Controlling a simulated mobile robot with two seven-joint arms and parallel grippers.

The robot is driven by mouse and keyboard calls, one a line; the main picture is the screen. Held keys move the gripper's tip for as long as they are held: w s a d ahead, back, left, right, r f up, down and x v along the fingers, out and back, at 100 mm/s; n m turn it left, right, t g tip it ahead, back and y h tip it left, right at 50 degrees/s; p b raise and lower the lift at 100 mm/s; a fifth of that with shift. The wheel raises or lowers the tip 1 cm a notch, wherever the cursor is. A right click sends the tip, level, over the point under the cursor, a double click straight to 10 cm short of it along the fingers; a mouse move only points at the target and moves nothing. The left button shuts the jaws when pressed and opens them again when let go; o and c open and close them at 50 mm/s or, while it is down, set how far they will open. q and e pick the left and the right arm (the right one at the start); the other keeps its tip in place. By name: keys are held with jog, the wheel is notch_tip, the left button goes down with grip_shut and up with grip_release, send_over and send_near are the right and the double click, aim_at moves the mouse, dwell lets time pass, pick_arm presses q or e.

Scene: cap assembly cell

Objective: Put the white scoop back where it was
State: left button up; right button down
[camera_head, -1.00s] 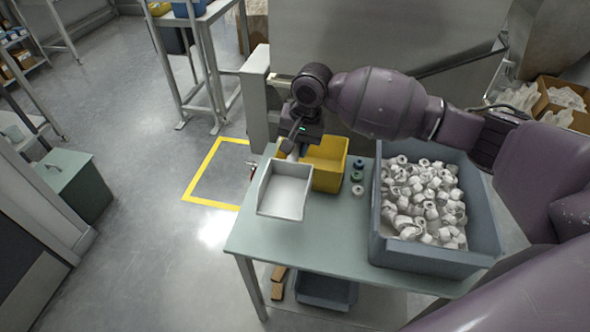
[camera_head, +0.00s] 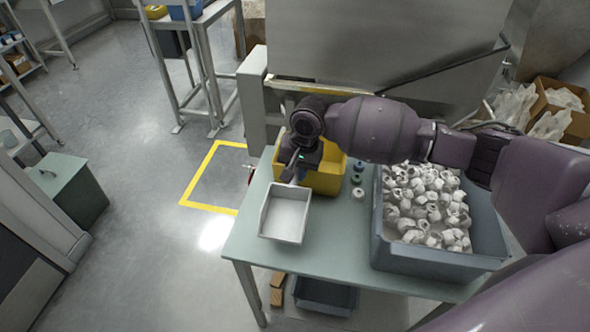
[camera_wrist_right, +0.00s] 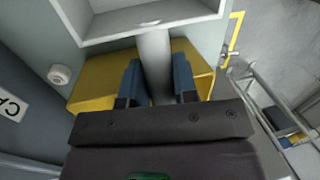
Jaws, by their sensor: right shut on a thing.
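The white scoop (camera_head: 285,217) is an open, shallow box with a handle. In the head view it is at the left part of the green table (camera_head: 247,242), in front of the yellow bin (camera_head: 326,179); I cannot tell whether it touches the table top. My right gripper (camera_head: 294,172) is shut on its handle. In the right wrist view the blue fingers (camera_wrist_right: 158,82) sit on both sides of the round white handle (camera_wrist_right: 154,55), with the scoop's tray at the top and the yellow bin below it. My left gripper is not in view.
A large grey-blue crate (camera_head: 437,262) full of white caps stands on the right of the table. Several small caps (camera_head: 358,180) stand in a row between the yellow bin and the crate. The table's front middle is clear.

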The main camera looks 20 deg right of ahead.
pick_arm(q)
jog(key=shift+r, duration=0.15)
pick_arm(e)
jog(key=shift+f, duration=0.5)
jog(key=c, duration=0.9)
grip_release()
jog(key=shift+r, duration=0.2)
jog(key=r, duration=0.2)
jog(key=r+p, duration=0.1)
jog(key=r, duration=0.1)
jog(key=d+r, duration=0.1)
jog(key=r, duration=0.1)
jog(key=shift+s, duration=0.15)
pick_arm(q)
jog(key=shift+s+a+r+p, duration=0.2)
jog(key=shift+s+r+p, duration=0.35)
jog(key=shift+p, duration=0.3)
pick_arm(e)
jog(key=r, duration=0.4)
jog(key=d+r, duration=0.1)
jog(key=r, duration=0.1)
jog(key=shift+s+r, duration=0.2)
jog(key=shift+s, duration=0.1)
